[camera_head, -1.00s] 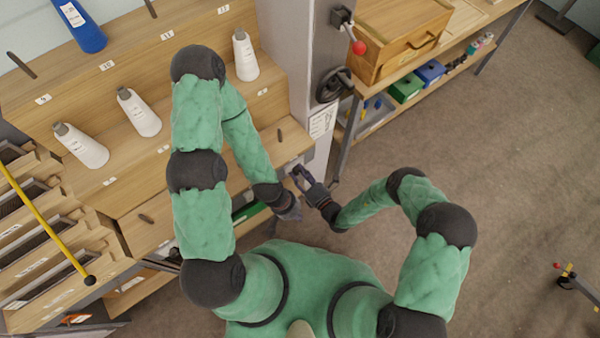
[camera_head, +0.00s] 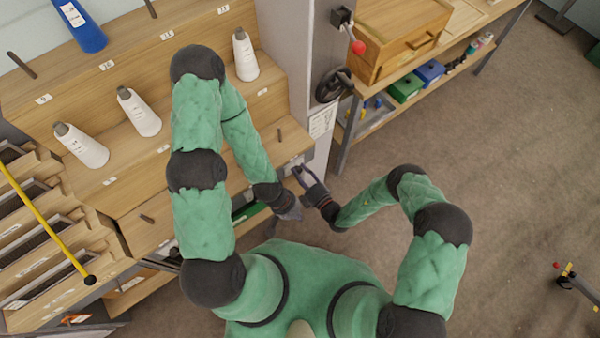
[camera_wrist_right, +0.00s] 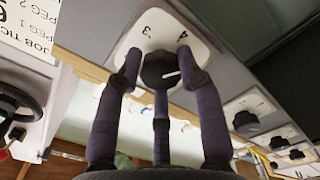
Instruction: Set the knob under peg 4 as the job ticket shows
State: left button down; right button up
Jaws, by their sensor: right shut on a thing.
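In the right wrist view a black round knob (camera_wrist_right: 158,70) with a white pointer line sits on a white plate (camera_wrist_right: 133,42) marked with digits, a 3 and what looks like a 4. The pointer line points toward picture right. My right gripper (camera_wrist_right: 162,82) has its fingers around this knob and is shut on it. In the head view my right gripper (camera_head: 301,173) is at the cabinet front. The job ticket (camera_wrist_right: 28,28) shows partly, upside down; its settings are cut off. My left gripper (camera_head: 290,208) hangs just below the right one; its fingers are unclear.
Several more knobs (camera_wrist_right: 245,122) on white plates run along the panel to the right. A black handwheel (camera_head: 333,85) and a red-tipped lever (camera_head: 358,47) are on the grey column. White cones (camera_head: 245,55) stand on the wooden rack.

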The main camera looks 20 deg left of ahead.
jog(key=m, duration=0.4)
jog(key=shift+w+d, duration=0.15)
jog(key=shift+w, duration=0.1)
jog(key=shift+f+m, duration=0.1)
jog(key=shift+m, duration=0.7)
jog(key=shift+s, duration=0.1)
jog(key=o, duration=1.1)
jog(key=shift+o, duration=0.2)
jog(key=shift+s, duration=0.1)
jog(key=v, duration=1.2)
